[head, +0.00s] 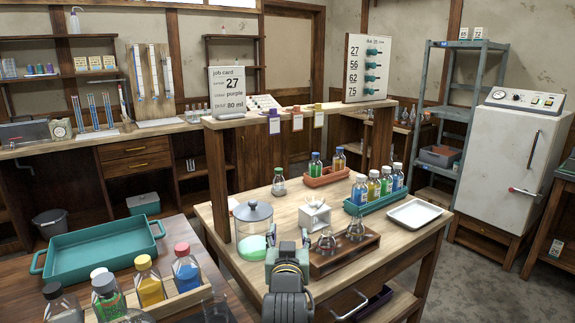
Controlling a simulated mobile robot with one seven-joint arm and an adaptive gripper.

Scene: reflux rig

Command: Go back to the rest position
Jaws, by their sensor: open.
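My gripper (288,240) is in the lower middle of the head view, at the front edge of the wooden table (262,202). Its two fingers stand apart and I see nothing between them. A lidded glass jar (254,222) with green contents is just left of it. A wooden rack (325,264) holding glass flasks (356,228) is just right of it. I cannot tell whether the gripper touches either one.
A teal tray (375,200) with several bottles and an empty white tray (415,213) are to the right. Capped bottles (150,284) and a teal tub (98,252) occupy the left bench. Wooden posts (217,180) carry a shelf overhead.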

